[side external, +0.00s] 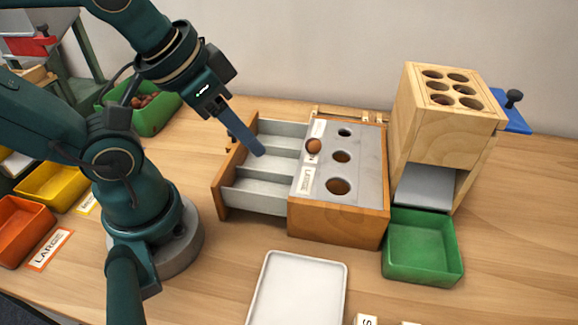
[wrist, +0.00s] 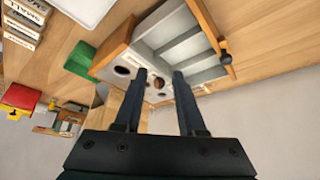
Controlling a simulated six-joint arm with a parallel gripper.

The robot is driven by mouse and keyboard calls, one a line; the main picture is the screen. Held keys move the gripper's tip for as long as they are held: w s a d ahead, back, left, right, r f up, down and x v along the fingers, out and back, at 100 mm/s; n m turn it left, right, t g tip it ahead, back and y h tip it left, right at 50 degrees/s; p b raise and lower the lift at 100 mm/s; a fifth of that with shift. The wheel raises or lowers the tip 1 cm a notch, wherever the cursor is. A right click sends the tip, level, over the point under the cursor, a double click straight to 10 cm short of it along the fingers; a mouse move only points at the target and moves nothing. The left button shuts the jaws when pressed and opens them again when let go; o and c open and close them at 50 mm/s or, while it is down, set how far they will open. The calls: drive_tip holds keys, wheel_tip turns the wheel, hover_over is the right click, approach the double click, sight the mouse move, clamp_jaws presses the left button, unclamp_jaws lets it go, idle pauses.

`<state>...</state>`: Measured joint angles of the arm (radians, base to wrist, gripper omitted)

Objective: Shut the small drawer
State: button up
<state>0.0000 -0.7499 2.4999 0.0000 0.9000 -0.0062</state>
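The small drawer (side external: 222,192) stands pulled out on the left side of the wooden sizing box (side external: 335,222). Its grey compartments look empty, and in the wrist view the drawer (wrist: 208,28) has a dark round knob (wrist: 225,57) on its wooden front. My gripper (side external: 262,153) reaches down from the upper left, its fingertips appearing over the drawer's compartments; its height above them is unclear. In the wrist view the two fingers of my gripper (wrist: 159,73) are apart with nothing held between them. A brown chestnut (side external: 313,146) is on the box's grey top plate.
A tall wooden block with holes (side external: 450,125) stands right of the sizing box, with a green tray (side external: 422,268) before it. A white tray (side external: 297,290) lies in front. A green bin (side external: 155,117) with chestnuts sits behind my arm. Bare table lies left of the drawer.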

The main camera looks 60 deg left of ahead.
drive_tip(key=shift+s+n, duration=0.1)
drive_tip(key=shift+n, duration=0.3)
clamp_jaws()
drive_tip(key=a+r+n+g+y, duration=0.1)
drive_tip(key=a+r+n+g, duration=0.4)
drive_tip(key=n, duration=0.9)
drive_tip(key=a+r+n+g+y, duration=0.1)
drive_tip(key=a+n+g, duration=0.35)
drive_tip(key=n, duration=0.95)
wheel_tip(320, 180, down, 10)
drive_tip(key=w+a, duration=0.1)
drive_tip(key=a, duration=0.1)
drive_tip(key=shift+w+f+t, duration=0.15)
drive_tip(key=shift+t, duration=0.2)
